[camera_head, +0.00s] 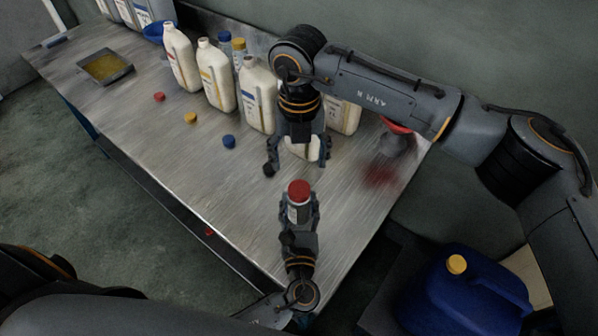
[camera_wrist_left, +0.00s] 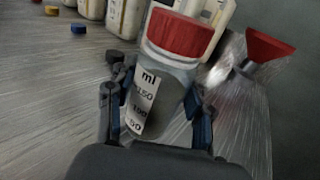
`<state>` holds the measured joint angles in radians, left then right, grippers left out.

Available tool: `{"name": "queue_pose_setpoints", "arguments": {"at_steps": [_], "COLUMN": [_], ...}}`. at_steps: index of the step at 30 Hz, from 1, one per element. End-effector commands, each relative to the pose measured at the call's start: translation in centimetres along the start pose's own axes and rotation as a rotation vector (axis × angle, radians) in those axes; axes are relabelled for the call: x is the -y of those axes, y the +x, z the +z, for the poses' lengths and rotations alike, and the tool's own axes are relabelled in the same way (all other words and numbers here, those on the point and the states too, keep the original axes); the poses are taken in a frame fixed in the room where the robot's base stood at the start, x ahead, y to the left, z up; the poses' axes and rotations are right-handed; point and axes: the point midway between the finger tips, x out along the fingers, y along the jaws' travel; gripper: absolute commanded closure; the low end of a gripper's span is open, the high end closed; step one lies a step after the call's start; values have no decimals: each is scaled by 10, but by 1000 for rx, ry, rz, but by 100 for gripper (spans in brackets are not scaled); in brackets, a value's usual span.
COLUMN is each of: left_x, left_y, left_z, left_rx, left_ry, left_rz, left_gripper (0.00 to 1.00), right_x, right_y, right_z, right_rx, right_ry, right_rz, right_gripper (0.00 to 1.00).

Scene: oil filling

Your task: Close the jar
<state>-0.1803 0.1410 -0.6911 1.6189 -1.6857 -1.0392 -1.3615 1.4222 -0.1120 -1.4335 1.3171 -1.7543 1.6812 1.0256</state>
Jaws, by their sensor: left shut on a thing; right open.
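A small clear jar (camera_head: 297,212) with a white measuring label and a red lid (camera_head: 299,190) stands between the fingers of my left gripper (camera_head: 298,215), which is shut on it near the front edge of the table. In the left wrist view the jar (camera_wrist_left: 150,100) is a little tilted, and the red lid (camera_wrist_left: 180,34) sits on its top. I cannot tell whether the lid is screwed tight. My right gripper (camera_head: 297,166) is open and points down, above and behind the jar, apart from the lid.
Several white bottles (camera_head: 216,75) stand along the back of the metal table (camera_head: 150,130). Loose red (camera_head: 159,97), yellow (camera_head: 190,118) and blue (camera_head: 229,141) caps lie left. A red funnel (camera_wrist_left: 268,46) stands right. A tray (camera_head: 105,66) lies far left; a blue canister (camera_head: 470,295) stands below right.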

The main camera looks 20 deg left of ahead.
Motion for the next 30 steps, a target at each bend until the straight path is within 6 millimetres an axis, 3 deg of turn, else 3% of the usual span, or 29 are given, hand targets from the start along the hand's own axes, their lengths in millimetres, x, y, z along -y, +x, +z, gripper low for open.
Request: {"name": "queue_pose_setpoints", "arguments": {"at_steps": [6,15,16,19,20,30], "left_x": [0,0,0,0,0,0], "left_y": [0,0,0,0,0,-2], "left_z": [0,0,0,0,0,0], "left_rx": [0,0,0,0,0,0], "left_ry": [0,0,0,0,0,0], "left_rz": [0,0,0,0,0,0], "left_gripper": [100,100,46,26,22,22], "right_x": [0,0,0,0,0,0], "right_y": [-23,-25,-25,-25,-25,-25], "right_z": [0,0,0,0,0,0], "right_rx": [0,-1,-1,-1,-1,-1], "right_ry": [1,1,0,0,0,1], "right_rz": [0,1,1,1,1,1], "right_gripper": [28,28,28,28,28,28]}}
